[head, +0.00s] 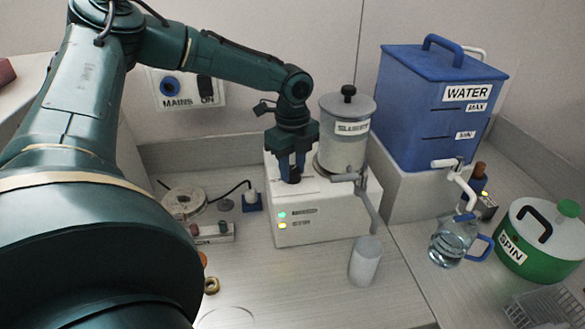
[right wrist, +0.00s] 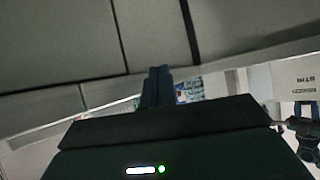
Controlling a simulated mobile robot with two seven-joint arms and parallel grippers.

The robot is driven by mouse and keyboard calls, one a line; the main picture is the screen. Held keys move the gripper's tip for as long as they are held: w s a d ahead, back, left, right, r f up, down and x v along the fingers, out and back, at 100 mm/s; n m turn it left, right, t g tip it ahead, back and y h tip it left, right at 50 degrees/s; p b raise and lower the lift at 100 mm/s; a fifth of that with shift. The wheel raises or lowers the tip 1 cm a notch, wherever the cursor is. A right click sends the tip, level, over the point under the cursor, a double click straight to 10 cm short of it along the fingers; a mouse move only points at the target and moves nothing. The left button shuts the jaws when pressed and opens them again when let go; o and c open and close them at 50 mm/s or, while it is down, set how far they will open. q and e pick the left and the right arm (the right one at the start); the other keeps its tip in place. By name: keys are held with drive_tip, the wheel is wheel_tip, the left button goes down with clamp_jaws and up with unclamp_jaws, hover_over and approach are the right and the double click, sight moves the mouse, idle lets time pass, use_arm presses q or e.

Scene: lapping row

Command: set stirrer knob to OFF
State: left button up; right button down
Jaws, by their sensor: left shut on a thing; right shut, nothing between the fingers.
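The stirrer (head: 325,218) is a white box labelled STIR, in the middle of the head view. A green light and a yellow light glow on its front. My left gripper (head: 291,176) points down onto the left part of its top, with its fingers shut on the stirrer knob. The fingers cover the knob, so its pointer and setting cannot be read. My right gripper (right wrist: 158,72) shows in the right wrist view, shut and empty, with a grey surface behind it.
A grey SLURRY pot (head: 343,145) stands on the stirrer, close right of my left gripper; its spout overhangs a white cup (head: 365,262). A blue WATER tank (head: 435,120), a clear jug (head: 452,243) and a green SPIN pot (head: 545,245) stand right. The MAINS panel (head: 187,90) is behind.

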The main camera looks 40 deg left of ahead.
sight(293, 169)
use_arm(q)
drive_tip(key=n, duration=0.7)
drive_tip(key=shift+b, duration=0.4)
drive_tip(key=n, duration=0.6)
drive_tip(key=shift+n, duration=0.4)
drive_tip(key=n+b, duration=0.1)
drive_tip(key=n, duration=1.2)
drive_tip(key=shift+n, duration=0.3)
drive_tip(key=o, duration=1)
drive_tip(key=shift+c, duration=0.2)
wheel_tip(293, 169, up, 13)
drive_tip(key=shift+r, duration=0.15)
